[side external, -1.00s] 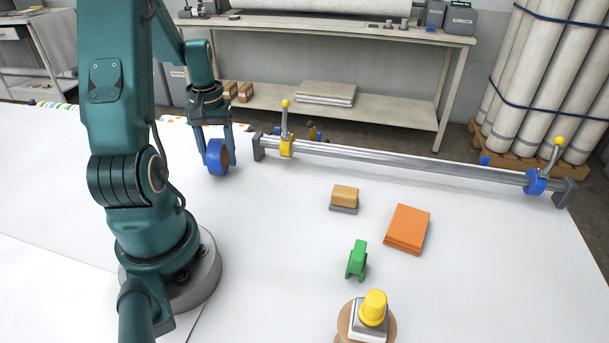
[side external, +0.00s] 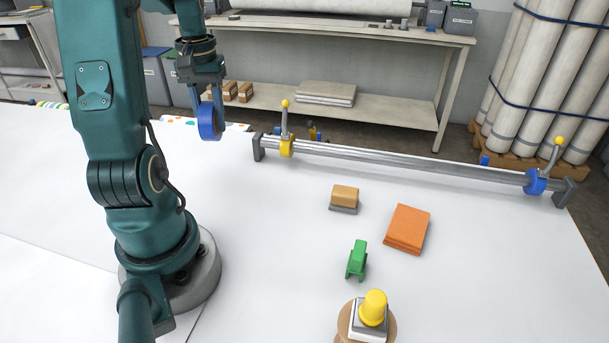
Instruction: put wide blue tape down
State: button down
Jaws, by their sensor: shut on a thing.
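The wide blue tape (side external: 208,121) is a blue roll standing on edge between the fingers of my gripper (side external: 209,112). My gripper points down and is shut on the roll. It holds the roll up in the air over the far left part of the white table (side external: 265,225), left of the metal rail. The far finger is partly hidden behind the roll.
A metal rail (side external: 410,164) with a yellow clamp (side external: 286,147) and a blue clamp (side external: 536,183) runs along the back. A wooden block (side external: 345,194), orange cloths (side external: 407,229), a green tool (side external: 357,259) and a yellow-topped item (side external: 374,307) stand mid-table. Left of them is clear.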

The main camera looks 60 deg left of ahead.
jog(key=shift+s+d+r, duration=0.1)
jog(key=shift+d+r, duration=0.1)
jog(key=shift+r, duration=0.15)
jog(key=d+r+m, duration=0.2)
jog(key=d+m, duration=0.1)
jog(key=d, duration=0.3)
jog(key=w+d+f, duration=0.2)
jog(key=w, duration=0.1)
jog(key=w+d+f, duration=0.2)
jog(key=d, duration=0.1)
jog(key=w+d+f, duration=0.2)
jog(key=w+f, duration=0.1)
jog(key=shift+w+d, duration=0.3)
jog(key=shift+d, duration=0.05)
jog(key=shift+f, duration=2.05)
jog(key=shift+f, duration=0.1)
jog(key=c, duration=0.6)
grip_release()
